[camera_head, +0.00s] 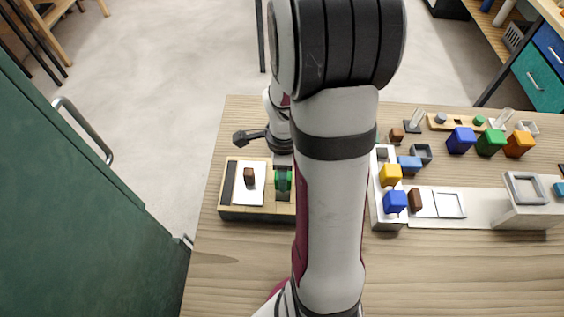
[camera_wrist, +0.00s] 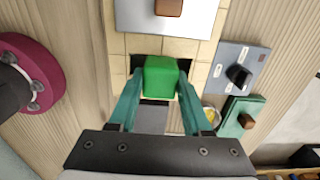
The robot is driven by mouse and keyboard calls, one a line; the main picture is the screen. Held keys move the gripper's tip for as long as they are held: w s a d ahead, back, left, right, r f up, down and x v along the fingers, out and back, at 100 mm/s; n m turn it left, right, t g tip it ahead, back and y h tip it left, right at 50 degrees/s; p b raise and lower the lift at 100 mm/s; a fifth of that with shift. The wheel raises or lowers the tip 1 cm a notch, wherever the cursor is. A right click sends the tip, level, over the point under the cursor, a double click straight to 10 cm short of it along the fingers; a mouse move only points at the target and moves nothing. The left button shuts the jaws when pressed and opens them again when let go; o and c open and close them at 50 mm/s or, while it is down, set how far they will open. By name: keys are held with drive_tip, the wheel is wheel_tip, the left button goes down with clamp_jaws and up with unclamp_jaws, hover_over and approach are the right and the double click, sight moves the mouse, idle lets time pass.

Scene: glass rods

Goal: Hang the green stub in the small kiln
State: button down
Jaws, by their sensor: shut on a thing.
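The green stub (camera_wrist: 160,77) sits between the two teal fingers of my gripper (camera_wrist: 160,88), which is shut on it. In the wrist view the stub is over a dark opening in the pale-tiled top of the small kiln (camera_wrist: 117,65). How deep it sits in the opening I cannot tell. In the head view the kiln (camera_head: 240,211) is a low box at the left of the table. My gripper (camera_head: 283,178) is at its right side, partly hidden by my arm. A pale sliding lid (camera_wrist: 135,12) with a brown knob (camera_wrist: 168,7) lies beside the opening.
A grey panel with a black knob (camera_wrist: 238,75) and a green block with a brown knob (camera_wrist: 247,120) are right of the kiln in the wrist view. Blue (camera_head: 461,140), green (camera_head: 491,142) and orange (camera_head: 519,144) cubes stand at the right. The front table is mostly clear.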

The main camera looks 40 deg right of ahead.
drive_tip(key=shift+c, duration=1.3)
unclamp_jaws()
wheel_tip(320, 180, up, 16)
drive_tip(key=s+a+f+n+y, duration=0.1)
drive_tip(key=s+a+n, duration=0.4)
drive_tip(key=a+n, duration=0.4)
drive_tip(key=s+a+f+n, duration=0.1)
drive_tip(key=s+a+n, duration=0.5)
drive_tip(key=a+n, duration=0.4)
drive_tip(key=n, duration=0.2)
drive_tip(key=shift+s+a+f+n+y, duration=0.2)
drive_tip(key=shift+s+f+n+y, duration=0.1)
drive_tip(key=shift+f+y, duration=0.1)
